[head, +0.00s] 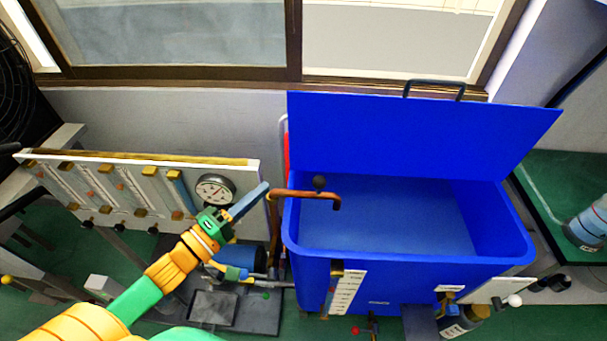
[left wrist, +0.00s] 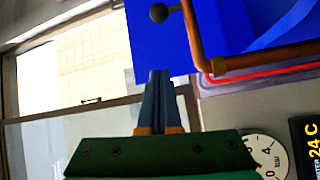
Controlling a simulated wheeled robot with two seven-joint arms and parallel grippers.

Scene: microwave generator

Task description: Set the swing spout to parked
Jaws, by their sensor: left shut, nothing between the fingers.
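The swing spout (head: 308,194) is a copper-brown pipe with a dark ball knob (head: 319,183). In the head view it reaches right over the rim of the blue tank (head: 400,268), and its end bends down inside. My left gripper (head: 265,186) is shut and empty, just left of the spout's elbow. In the left wrist view the shut fingers (left wrist: 159,75) point up the picture, left of the spout (left wrist: 192,35) and below the knob (left wrist: 157,12). I cannot tell whether they touch the spout. My right gripper is not in view.
The tank's blue lid (head: 420,135) stands open at the back. A white panel with tubes (head: 120,190) and a round gauge (head: 215,189) stands to the left, close to my left gripper. A window is behind. Small valves (head: 515,300) sit at the tank's lower right.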

